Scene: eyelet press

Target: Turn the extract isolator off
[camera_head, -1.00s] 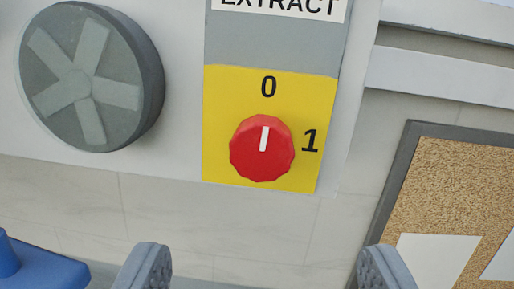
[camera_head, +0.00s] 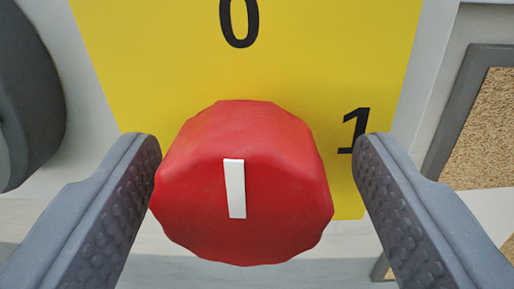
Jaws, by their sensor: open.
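The extract isolator is a red faceted knob (camera_head: 280,190) on a yellow plate (camera_head: 330,60). Its white pointer line (camera_head: 235,188) stands nearly upright, toward the black 0 (camera_head: 239,22) above it. The black 1 (camera_head: 354,130) is at the knob's upper right. My gripper (camera_head: 256,165) is open, with one grey finger on each side of the knob. The left finger appears very near or against the knob's edge; whether it touches, I cannot tell. A gap shows between the knob and the right finger.
A dark grey round fan part (camera_head: 25,100) is at the left edge. A grey-framed cork board (camera_head: 485,140) is at the right. Pale wall (camera_head: 180,240) shows below the yellow plate.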

